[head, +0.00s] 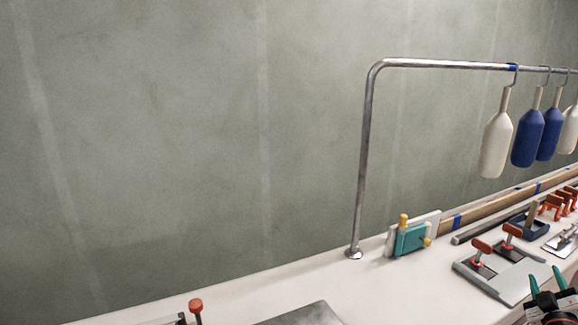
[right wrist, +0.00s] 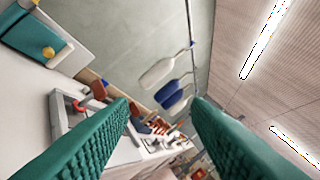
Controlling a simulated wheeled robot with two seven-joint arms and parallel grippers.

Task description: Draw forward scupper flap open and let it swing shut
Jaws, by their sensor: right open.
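A teal flap (head: 410,238) with yellow knobs sits against an upright white plate (head: 433,222) on the white deck, just right of the rail post's foot. It looks closed, though I cannot be sure it is the forward scupper flap. In the right wrist view the teal flap (right wrist: 30,34) is at the top left, with a yellow knob (right wrist: 48,52). My right gripper (head: 546,282) is at the lower right of the head view, well apart from the flap. Its green ribbed fingers (right wrist: 162,108) are spread with nothing between them. My left gripper is out of view.
A bent steel rail (head: 364,160) carries white and blue bottle-shaped fenders (head: 527,138). Red-handled latches on a grey plate (head: 500,277) lie between flap and gripper. A red-topped lever (head: 196,306) stands at the lower left.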

